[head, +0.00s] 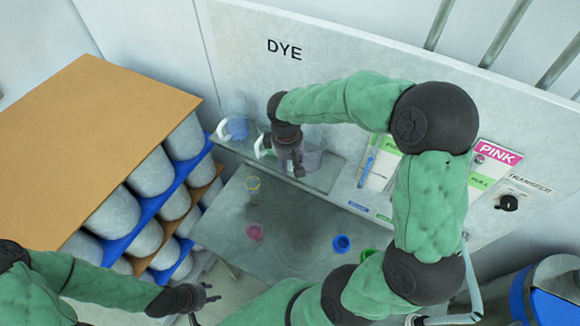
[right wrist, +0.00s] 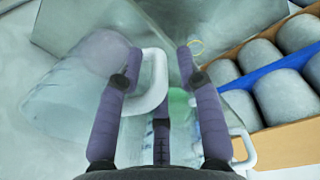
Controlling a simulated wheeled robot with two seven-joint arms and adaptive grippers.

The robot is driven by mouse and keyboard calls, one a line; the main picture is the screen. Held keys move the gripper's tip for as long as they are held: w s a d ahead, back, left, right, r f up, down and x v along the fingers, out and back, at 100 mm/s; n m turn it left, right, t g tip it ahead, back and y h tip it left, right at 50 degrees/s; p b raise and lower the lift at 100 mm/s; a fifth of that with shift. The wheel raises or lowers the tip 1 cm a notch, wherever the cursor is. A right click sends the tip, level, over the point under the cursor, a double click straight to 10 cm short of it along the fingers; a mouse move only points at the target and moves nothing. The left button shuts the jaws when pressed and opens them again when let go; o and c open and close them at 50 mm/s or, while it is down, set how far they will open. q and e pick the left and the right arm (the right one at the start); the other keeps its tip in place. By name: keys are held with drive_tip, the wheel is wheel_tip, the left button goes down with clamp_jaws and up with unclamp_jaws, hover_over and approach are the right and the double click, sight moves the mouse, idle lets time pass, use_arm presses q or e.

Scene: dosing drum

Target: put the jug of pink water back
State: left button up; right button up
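The jug of pink water (head: 313,158) is clear with a faint pink tint and stands on the narrow shelf under the DYE sign, partly behind my right gripper (head: 290,172). In the right wrist view the jug (right wrist: 70,98) is at left, its white handle (right wrist: 157,88) between the spread fingers of my right gripper (right wrist: 158,58). The fingers look apart, not closed on the handle; the left one is nearest it. My left gripper (head: 207,297) is low at left, fingers spread and empty, away from the jugs.
A jug of blue water (head: 237,127) stands left on the shelf; a green-tinted jug (right wrist: 180,105) is beside my right gripper. A drum rack (head: 100,120) stands left.

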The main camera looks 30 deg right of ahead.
drive_tip(key=r, duration=0.9)
drive_tip(key=shift+s+a+b, duration=0.1)
drive_tip(key=shift+a+b, duration=0.2)
drive_tip(key=shift+a, duration=0.05)
